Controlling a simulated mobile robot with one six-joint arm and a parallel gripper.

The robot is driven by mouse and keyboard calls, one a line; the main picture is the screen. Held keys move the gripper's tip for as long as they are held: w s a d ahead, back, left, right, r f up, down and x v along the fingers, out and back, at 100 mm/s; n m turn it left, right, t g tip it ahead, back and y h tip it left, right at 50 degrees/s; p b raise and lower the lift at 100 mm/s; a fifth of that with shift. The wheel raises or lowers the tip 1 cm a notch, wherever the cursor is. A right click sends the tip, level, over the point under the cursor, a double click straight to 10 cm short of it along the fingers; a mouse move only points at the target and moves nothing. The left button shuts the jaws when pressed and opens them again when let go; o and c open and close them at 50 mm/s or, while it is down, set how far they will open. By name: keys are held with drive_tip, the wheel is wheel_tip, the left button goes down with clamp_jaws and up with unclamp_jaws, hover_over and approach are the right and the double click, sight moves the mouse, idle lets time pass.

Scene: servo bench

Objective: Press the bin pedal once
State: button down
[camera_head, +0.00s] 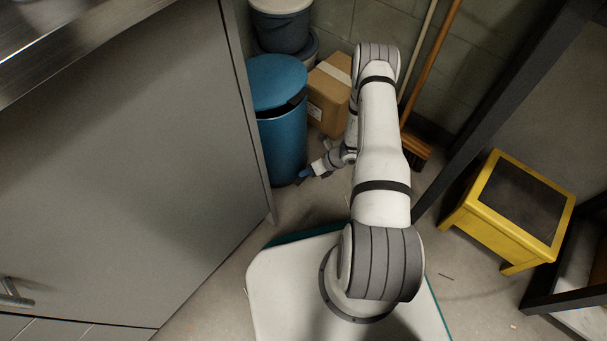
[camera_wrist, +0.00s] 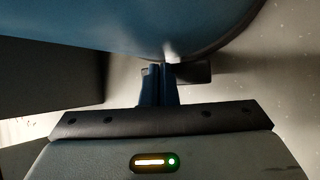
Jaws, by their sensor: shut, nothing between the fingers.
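The blue bin (camera_head: 282,135) stands on the floor just right of the grey cabinet, its round lid (camera_head: 277,82) over the top. My gripper (camera_head: 304,174) is low at the bin's right front, close to its base. In the wrist view the bin's blue wall (camera_wrist: 110,25) fills the top. My gripper's blue fingers (camera_wrist: 160,72) are shut and empty, their tips at the bin's lower edge. A dark flat piece, seemingly the pedal (camera_wrist: 196,72), shows behind and right of the fingertips. I cannot tell whether they touch it or whether it is pressed down.
The grey cabinet (camera_head: 120,150) borders the bin on the left. A cardboard box (camera_head: 328,98) and a grey bucket (camera_head: 283,30) stand behind it. A broom (camera_head: 415,148) leans at the back wall. A yellow step stool (camera_head: 485,228) stands right, beyond a dark post. Some floor is clear between.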

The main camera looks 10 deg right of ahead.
drive_tip(key=shift+f, duration=0.75)
idle(0.5)
drive_tip(key=shift+r, duration=0.15)
drive_tip(key=shift+r+p, duration=1.15)
drive_tip(key=shift+r, duration=0.5)
drive_tip(key=shift+r+p, duration=1.7)
drive_tip(key=shift+r, duration=0.85)
drive_tip(key=shift+f, duration=0.1)
